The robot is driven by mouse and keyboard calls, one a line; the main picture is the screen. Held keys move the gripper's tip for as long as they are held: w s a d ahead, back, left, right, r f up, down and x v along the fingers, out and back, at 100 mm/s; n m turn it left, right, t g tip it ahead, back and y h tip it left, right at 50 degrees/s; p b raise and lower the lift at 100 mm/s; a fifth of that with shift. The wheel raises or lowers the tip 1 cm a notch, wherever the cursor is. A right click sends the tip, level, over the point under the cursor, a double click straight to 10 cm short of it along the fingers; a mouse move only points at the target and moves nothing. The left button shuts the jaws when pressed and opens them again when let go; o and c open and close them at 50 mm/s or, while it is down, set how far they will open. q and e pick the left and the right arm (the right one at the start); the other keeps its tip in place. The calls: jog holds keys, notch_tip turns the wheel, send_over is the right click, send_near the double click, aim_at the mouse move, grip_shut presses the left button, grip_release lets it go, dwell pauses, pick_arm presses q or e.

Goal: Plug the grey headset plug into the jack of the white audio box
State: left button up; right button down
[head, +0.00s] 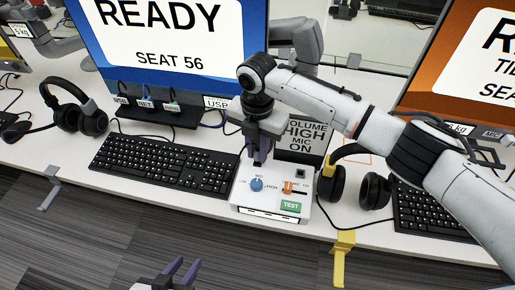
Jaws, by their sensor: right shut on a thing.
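The white audio box (244,205) stands at the table's front edge, with a blue knob (257,185), an orange slider (287,187), a green TEST button (291,206) and a dark square socket (300,173) at its back right. My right gripper (259,162) points down just above the back left of the box, behind the knob. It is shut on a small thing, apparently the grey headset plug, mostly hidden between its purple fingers. A thin cable runs beside it. My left gripper (182,270) is at the bottom edge, in front of the table, fingers apart and empty.
A black headset (92,120) with a grey clip lies at left. Another headset (374,191) with yellow lies right of the box. A keyboard (160,164) lies left of the box. A black hub (155,115) and a sign (305,140) stand behind. A yellow hook (343,243) hangs at the front edge.

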aim_at(258, 151)
jog(key=shift+f+b, duration=0.3)
jog(key=shift+f, duration=0.4)
jog(key=c, duration=1.5)
grip_release()
jog(key=shift+c, duration=0.2)
notch_tip(258, 151, up, 10)
jog(key=shift+r, duration=0.25)
